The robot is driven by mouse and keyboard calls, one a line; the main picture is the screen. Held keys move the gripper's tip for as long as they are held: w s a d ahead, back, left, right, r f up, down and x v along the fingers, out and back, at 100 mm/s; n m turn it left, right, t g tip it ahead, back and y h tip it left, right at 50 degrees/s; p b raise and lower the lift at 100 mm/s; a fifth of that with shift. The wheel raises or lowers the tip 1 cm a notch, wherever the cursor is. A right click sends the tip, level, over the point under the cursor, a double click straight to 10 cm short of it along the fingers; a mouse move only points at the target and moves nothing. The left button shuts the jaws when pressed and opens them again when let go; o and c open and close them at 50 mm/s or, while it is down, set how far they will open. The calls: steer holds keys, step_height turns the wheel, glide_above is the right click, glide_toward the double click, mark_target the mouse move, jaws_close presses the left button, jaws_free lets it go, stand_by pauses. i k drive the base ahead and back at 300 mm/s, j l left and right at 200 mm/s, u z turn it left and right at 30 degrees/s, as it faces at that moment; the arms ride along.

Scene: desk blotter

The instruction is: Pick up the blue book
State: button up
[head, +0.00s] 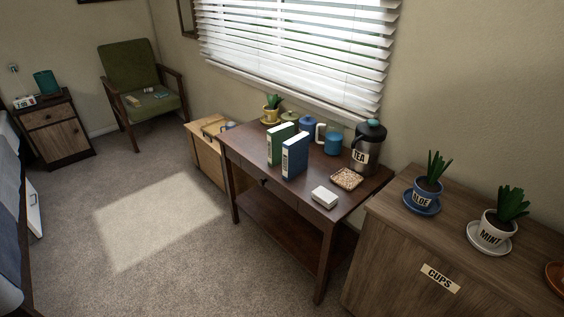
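The blue book (294,157) stands upright on the dark wooden desk (254,156), near its front edge, with a white label on its spine. A green book (276,146) stands upright close beside it on the left; I cannot tell whether they touch. My gripper is not in the head view.
Behind the books are a blue jar (307,127), a white mug (320,133) and a blue cup (333,142). A TEA canister (365,153), a patterned tray (347,179) and a white box (324,197) are to the right. Carpet (180,255) in front is clear.

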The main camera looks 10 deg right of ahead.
mark_target(295, 150)
steer(key=i+j, duration=0.45)
steer(key=j, duration=0.25)
steer(key=i+j+z, duration=0.1)
steer(key=i+j, duration=0.35)
steer(key=j, duration=0.2)
steer(key=i+j+z, duration=0.1)
steer(key=i+j, duration=0.7)
steer(key=j, duration=0.2)
steer(key=i+j+z, duration=0.15)
steer(key=i+j, duration=0.3)
steer(key=i, duration=0.15)
